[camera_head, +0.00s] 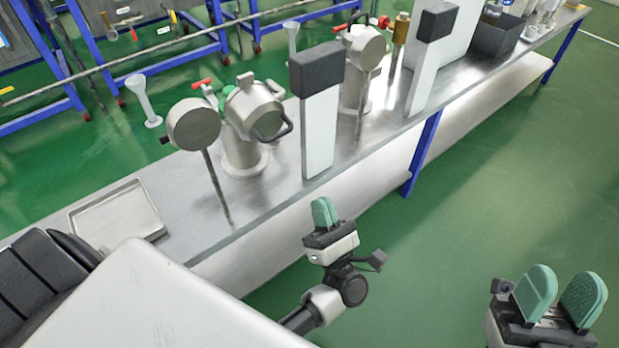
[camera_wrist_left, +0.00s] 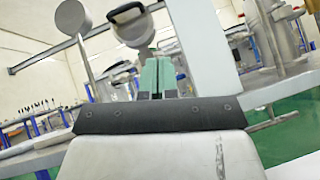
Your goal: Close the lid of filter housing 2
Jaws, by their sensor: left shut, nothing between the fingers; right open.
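The nearer filter housing (camera_head: 243,155) is a metal pot on the bench. Its round lid (camera_head: 250,103) sits tilted on top, with a black loop handle (camera_head: 284,123); I cannot tell how far open it is. The lid also shows in the left wrist view (camera_wrist_left: 137,32), beyond the fingertips. A second, similar housing (camera_head: 351,92) stands farther back, partly hidden by a round disc. No number is readable on either. My left gripper (camera_head: 324,210) is shut and empty, in front of the bench edge, apart from both housings. My right gripper (camera_head: 561,293) is open and empty at lower right.
Discs on thin poles (camera_head: 193,125) stand by the housings. A white upright panel with a black top (camera_head: 318,135) stands right of the nearer housing; another (camera_head: 425,70) is farther back. A shallow metal tray (camera_head: 115,217) lies at left. Green floor before the bench is clear.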

